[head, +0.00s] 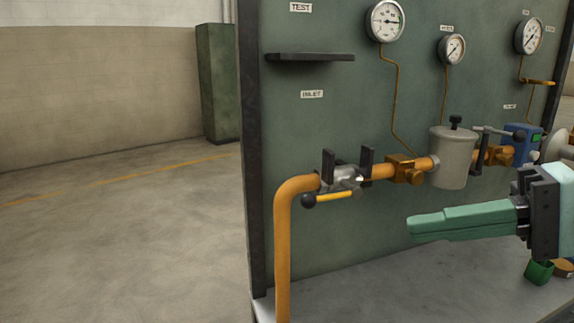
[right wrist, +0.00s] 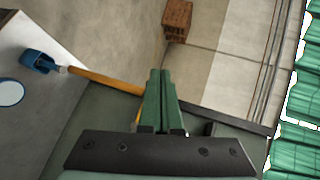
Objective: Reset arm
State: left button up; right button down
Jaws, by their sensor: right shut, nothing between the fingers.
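My right gripper (head: 412,227) reaches in from the right in the head view, in front of the green panel (head: 340,220) and above the grey bench top (head: 330,290). Its green fingers are together and hold nothing. The fingers also show closed in the right wrist view (right wrist: 160,75). The fingertips are apart from the orange pipe (head: 283,240) and from the valve with the yellow handle (head: 335,196). My left gripper is in neither view.
A grey canister (head: 452,157) sits in the pipe line, with a blue device (head: 518,143) to its right. Gauges (head: 386,20) and a dark shelf (head: 310,57) are on the panel. A green cabinet (head: 218,80) stands behind. The floor (head: 120,235) at left is clear.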

jog(key=w+f+m+t+y+p, duration=0.25)
jog(key=w+m+t, duration=0.25)
jog(key=m, duration=1)
jog(key=w+f+m+t+y+p, duration=0.2)
jog(key=w+m+t+y, duration=0.2)
jog(key=m, duration=1)
jog(key=w+d+f+m+t+h+p, duration=0.25)
jog(key=f+m+t+h, duration=0.25)
jog(key=f+m+h, duration=1.05)
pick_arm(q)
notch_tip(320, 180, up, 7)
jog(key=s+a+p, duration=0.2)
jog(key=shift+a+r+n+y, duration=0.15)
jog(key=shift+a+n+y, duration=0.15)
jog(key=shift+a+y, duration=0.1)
pick_arm(e)
jog(key=s+f+m+g+h, duration=0.1)
jog(key=s+f+m+g, duration=0.3)
jog(key=s+f+m, duration=0.6)
jog(key=s+a+f+m+g+h, duration=0.1)
jog(key=s+f+m+g, duration=0.4)
jog(key=s+f+m, duration=0.5)
notch_tip(320, 180, down, 8)
jog(key=shift+r+m+g, duration=0.2)
jog(key=shift+m+g, duration=0.1)
jog(key=shift+m, duration=0.85)
